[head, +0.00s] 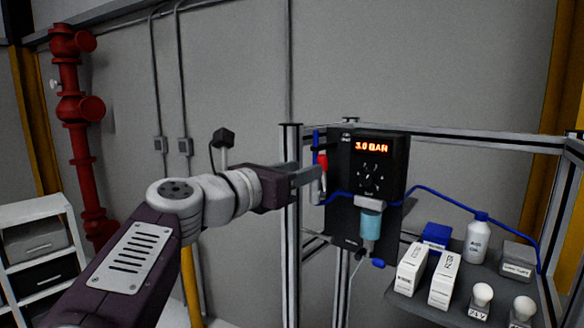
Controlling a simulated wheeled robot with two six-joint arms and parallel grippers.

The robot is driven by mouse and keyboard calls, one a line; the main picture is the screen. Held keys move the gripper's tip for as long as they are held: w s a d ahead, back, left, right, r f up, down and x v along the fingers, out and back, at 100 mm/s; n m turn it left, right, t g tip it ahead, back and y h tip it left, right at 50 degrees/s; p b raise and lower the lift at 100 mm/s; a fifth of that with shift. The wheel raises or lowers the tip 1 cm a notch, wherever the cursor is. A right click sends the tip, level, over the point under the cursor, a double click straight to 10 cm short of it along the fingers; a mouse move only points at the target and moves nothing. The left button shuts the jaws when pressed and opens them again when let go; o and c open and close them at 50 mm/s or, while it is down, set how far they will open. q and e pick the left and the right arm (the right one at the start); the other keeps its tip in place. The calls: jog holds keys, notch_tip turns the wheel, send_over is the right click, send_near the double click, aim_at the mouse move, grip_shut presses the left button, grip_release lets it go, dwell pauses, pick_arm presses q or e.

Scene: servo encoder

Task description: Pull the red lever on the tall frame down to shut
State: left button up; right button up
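The red lever (323,160) stands close to upright on the left side of the black panel unit, on the tall metal frame (292,230). My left gripper (318,172) reaches in from the left, with its fingers at the lever and overlapping it in the head view. Its fingers hide part of the lever. I cannot tell whether they touch it or are closed on it. My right gripper is not in view.
The black panel unit (394,165) reads 3.0 BAR, with a blue-tinted bowl (370,225) below and blue hose (450,200) to its right. A shelf at the right holds white boxes (411,268), a bottle (477,238) and bulbs. Red pipes (78,130) stand far left.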

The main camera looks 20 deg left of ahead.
aim_at(320, 163)
pick_arm(q)
jog(key=x, duration=0.3)
jog(key=a+p+x, duration=0.1)
jog(key=x, duration=0.2)
jog(key=p+x, duration=0.1)
jog(key=x, duration=0.2)
jog(key=shift+w+a+f, duration=0.1)
jog(key=shift+w+f, duration=0.05)
jog(key=shift+w, duration=0.3)
jog(key=shift+w+d, duration=0.2)
jog(key=shift+d, duration=0.2)
jog(key=shift+w+a+f, duration=0.1)
jog(key=shift+a, duration=0.45)
jog(key=c, duration=0.5)
jog(key=shift+d, duration=0.25)
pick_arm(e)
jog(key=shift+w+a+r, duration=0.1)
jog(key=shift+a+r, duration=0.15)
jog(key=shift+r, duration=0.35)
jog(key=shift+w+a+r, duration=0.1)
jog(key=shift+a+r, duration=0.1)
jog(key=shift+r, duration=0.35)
pick_arm(q)
jog(key=shift+a, duration=0.1)
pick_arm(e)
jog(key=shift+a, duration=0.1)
